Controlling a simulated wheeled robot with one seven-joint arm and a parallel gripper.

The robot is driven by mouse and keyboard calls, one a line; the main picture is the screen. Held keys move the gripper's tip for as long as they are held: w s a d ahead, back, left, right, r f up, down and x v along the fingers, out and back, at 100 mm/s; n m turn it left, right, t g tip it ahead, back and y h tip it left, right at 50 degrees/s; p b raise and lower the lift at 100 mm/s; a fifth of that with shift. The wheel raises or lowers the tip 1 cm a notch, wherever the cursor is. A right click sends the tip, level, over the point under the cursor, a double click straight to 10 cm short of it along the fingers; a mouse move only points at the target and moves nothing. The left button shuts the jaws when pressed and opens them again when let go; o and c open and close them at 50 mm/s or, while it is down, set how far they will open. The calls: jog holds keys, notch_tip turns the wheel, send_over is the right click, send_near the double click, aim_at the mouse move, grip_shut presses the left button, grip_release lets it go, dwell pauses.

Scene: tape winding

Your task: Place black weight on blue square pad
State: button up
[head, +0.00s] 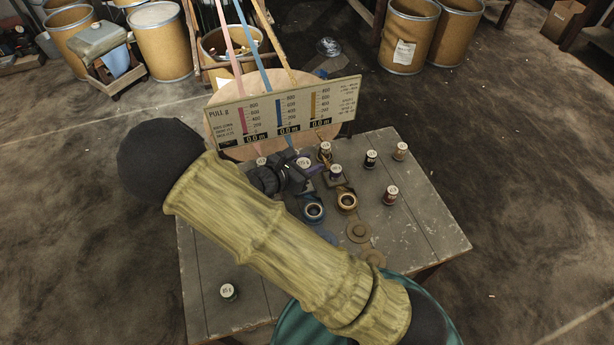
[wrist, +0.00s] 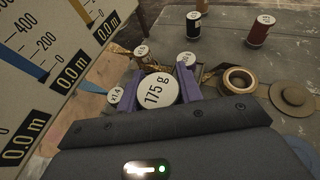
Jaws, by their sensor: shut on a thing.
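My gripper (head: 304,166) is over the back middle of the table. In the wrist view its purple fingers (wrist: 158,88) are shut on a weight (wrist: 157,90) with a round white top marked 175 g. Its side colour is hidden by the fingers and my gripper body. I cannot make out the blue square pad; the area under the held weight is covered. I cannot tell whether the weight touches anything below. A dark weight (head: 371,159) stands apart to the right and also shows in the wrist view (wrist: 194,29).
A tilted scale board (head: 285,115) stands close behind my gripper. Small labelled pieces (head: 325,150) (head: 335,172) stand close by on its right. The table's right front (head: 425,235) is clear.

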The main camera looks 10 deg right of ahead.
jog(key=shift+w+a+f, duration=0.1)
jog(key=shift+f, duration=0.5)
jog(key=shift+f, duration=1.85)
jog(key=shift+f, duration=0.1)
jog(key=o, duration=1.1)
jog(key=shift+c, duration=0.2)
